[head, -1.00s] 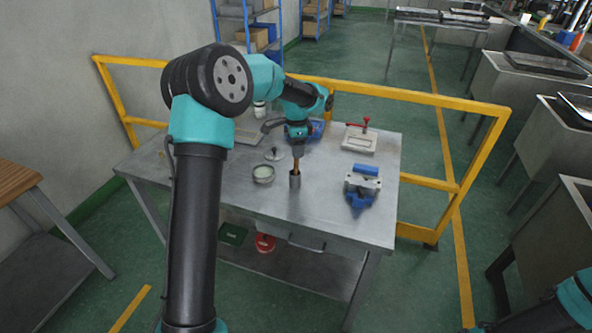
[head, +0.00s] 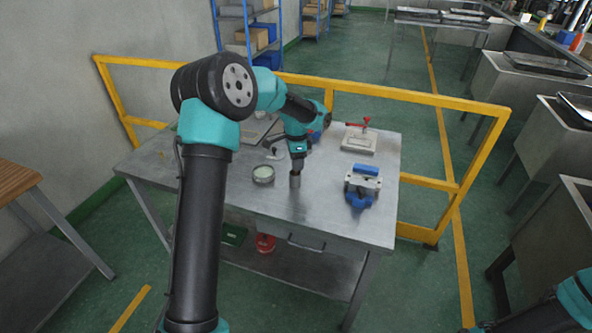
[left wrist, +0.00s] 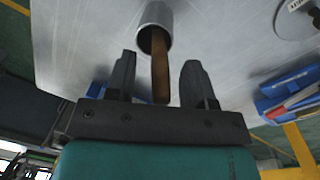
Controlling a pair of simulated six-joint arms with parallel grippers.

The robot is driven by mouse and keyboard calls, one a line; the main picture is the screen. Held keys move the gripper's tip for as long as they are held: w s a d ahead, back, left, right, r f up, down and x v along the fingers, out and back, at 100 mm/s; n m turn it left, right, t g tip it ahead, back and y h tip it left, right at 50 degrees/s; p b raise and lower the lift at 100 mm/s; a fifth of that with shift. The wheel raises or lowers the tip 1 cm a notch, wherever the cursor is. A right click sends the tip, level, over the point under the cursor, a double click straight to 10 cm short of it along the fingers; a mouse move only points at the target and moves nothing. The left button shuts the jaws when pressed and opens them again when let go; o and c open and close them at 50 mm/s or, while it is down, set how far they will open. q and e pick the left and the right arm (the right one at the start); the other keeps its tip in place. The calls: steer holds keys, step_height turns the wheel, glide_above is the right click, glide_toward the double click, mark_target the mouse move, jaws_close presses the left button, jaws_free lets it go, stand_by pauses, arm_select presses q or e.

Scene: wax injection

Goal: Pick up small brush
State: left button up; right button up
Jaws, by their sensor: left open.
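The small brush shows in the left wrist view as a brown wooden handle (left wrist: 159,68) standing out of a metal cup (left wrist: 155,20). The part of it inside the cup is hidden. In the head view the cup (head: 295,181) stands on the steel table, and my gripper covers most of the brush above it. My left gripper (left wrist: 154,80) is open, with one finger on each side of the handle and visible gaps between. In the head view the left gripper (head: 297,164) points down just above the cup. My right gripper is not in view.
On the steel table (head: 240,200), a round tin (head: 263,174) stands left of the cup. A blue and grey vise (head: 361,186) stands to the right, and a pale block with a red clamp (head: 359,140) is behind it. A yellow railing (head: 420,97) runs behind the table.

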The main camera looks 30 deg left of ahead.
arm_select(q)
jaws_close()
stand_by(0.5)
step_height(320, 180, up, 10)
stand_by(0.7)
stand_by(0.4)
